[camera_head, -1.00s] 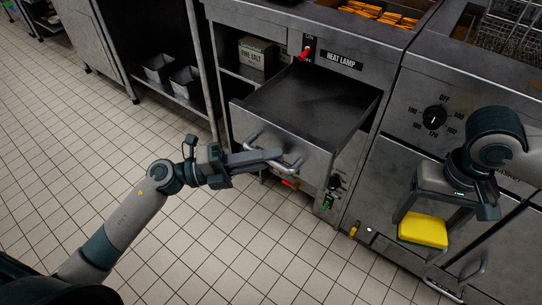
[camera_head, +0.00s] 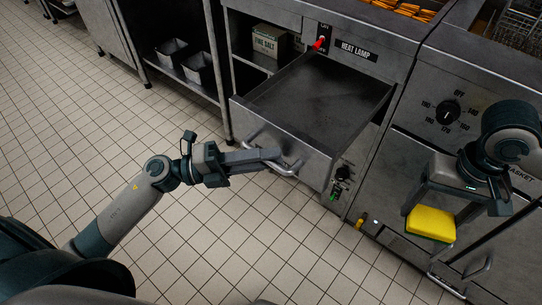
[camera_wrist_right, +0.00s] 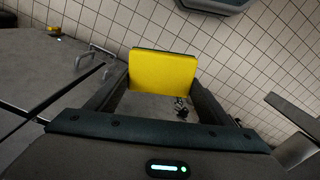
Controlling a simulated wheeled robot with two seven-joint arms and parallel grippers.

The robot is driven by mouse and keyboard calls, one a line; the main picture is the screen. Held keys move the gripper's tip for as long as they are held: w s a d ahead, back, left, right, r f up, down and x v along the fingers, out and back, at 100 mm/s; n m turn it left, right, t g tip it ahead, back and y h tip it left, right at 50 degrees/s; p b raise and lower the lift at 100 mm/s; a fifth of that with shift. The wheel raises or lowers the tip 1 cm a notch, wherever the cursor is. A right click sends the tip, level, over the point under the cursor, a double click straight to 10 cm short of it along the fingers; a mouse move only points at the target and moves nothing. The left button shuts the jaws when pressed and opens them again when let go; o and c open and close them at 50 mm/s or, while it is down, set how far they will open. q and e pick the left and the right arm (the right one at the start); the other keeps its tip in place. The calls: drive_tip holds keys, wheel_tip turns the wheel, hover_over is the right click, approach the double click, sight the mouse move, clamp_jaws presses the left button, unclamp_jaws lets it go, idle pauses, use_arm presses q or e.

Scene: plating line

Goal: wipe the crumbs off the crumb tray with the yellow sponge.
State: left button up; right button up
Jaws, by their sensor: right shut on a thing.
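The crumb tray (camera_head: 318,97) is a dark metal drawer, pulled out of the cabinet below the heat lamp label. No crumbs can be made out clearly on its dark floor. My left gripper (camera_head: 268,158) is at the handle (camera_head: 290,167) on the tray's front; its finger gap is hidden. My right gripper (camera_head: 432,211) is shut on the yellow sponge (camera_head: 431,222) and holds it in the air, to the right of the tray and apart from it. The sponge also shows between the fingers in the right wrist view (camera_wrist_right: 162,73).
A red switch (camera_head: 320,43) is above the tray. A control knob (camera_head: 448,110) is on the cabinet front behind my right arm. Metal bins (camera_head: 197,68) and a salt box (camera_head: 270,41) stand on shelves at the left. The tiled floor (camera_head: 80,150) is clear.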

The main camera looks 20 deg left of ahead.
use_arm(q)
drive_tip(key=shift+a, duration=0.1)
drive_tip(key=v, duration=1.1)
drive_tip(key=shift+s+a, duration=0.25)
drive_tip(key=shift+a, duration=0.05)
use_arm(e)
drive_tip(key=shift+f, duration=0.3)
